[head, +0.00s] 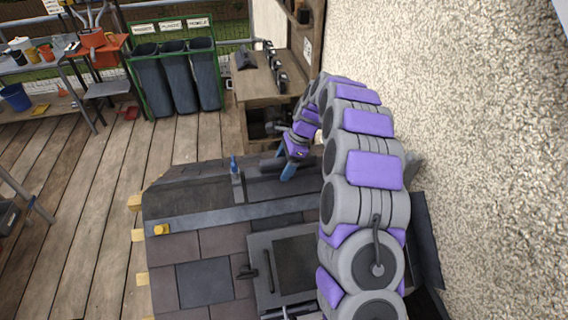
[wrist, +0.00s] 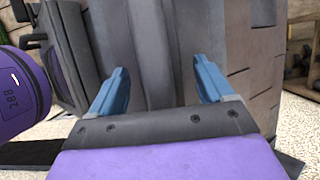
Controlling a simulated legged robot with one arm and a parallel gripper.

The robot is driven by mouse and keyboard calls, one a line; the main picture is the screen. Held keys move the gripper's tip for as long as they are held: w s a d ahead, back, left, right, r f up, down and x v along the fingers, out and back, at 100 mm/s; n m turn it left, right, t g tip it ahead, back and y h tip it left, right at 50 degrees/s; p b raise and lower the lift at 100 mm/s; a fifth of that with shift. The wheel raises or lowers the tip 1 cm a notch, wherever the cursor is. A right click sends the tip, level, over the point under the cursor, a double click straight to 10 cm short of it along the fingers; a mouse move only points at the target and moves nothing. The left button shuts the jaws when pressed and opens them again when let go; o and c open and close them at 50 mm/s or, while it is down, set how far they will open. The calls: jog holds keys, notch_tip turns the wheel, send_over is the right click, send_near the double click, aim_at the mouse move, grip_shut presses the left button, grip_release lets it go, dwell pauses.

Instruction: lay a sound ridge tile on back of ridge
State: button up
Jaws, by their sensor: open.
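My gripper (head: 289,170) is at the roof's ridge in the head view, its blue fingers pointing down. In the wrist view my gripper (wrist: 161,78) is open, its two blue fingers wide apart. A dark grey ridge tile (head: 268,165) lies along the ridge beside the fingers. In the wrist view a long grey rounded piece, apparently this ridge tile (wrist: 152,45), runs between the fingers with gaps on both sides. The roof (head: 205,243) has grey-brown slates. More dark ridge tiles (head: 271,62) sit on the wooden bench (head: 258,88). Their soundness cannot be told.
A blue-topped tool (head: 235,166) stands at the ridge, left of the tile. A roof window (head: 293,262) is set in the near slope. Several labelled bins (head: 172,80) stand behind. The rough wall (head: 460,130) closes the right side. Deck boards (head: 80,200) are clear at left.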

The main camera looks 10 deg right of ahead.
jog(key=p+v, duration=0.1)
jog(key=v, duration=1)
jog(key=shift+d+r, duration=0.15)
jog(key=shift+r, duration=0.05)
jog(key=shift+d+r, duration=0.1)
jog(key=shift+r, duration=0.15)
jog(key=shift+s+r, duration=0.15)
jog(key=shift+r, duration=0.05)
jog(key=s+a+r+n, duration=0.2)
jog(key=s+n, duration=0.1)
jog(key=s, duration=0.3)
jog(key=s+a+r+n+g+h, duration=0.1)
jog(key=s+a+r+n, duration=0.15)
jog(key=s, duration=0.35)
jog(key=s+a+r+n, duration=0.2)
jog(key=s+a+n, duration=0.1)
jog(key=s, duration=0.3)
jog(key=s+d+f+n+h, duration=0.1)
jog(key=s+n, duration=0.3)
jog(key=s, duration=1)
jog(key=s+d+f+n+h, duration=0.1)
jog(key=s+n, duration=0.4)
jog(key=s, duration=0.9)
notch_tip(320, 180, down, 2)
jog(key=shift+d+f+g+h, duration=0.1)
jog(key=shift+d+g+h, duration=0.3)
jog(key=shift+h, duration=0.3)
jog(key=shift+w+n, duration=0.1)
jog(key=shift+n, duration=0.15)
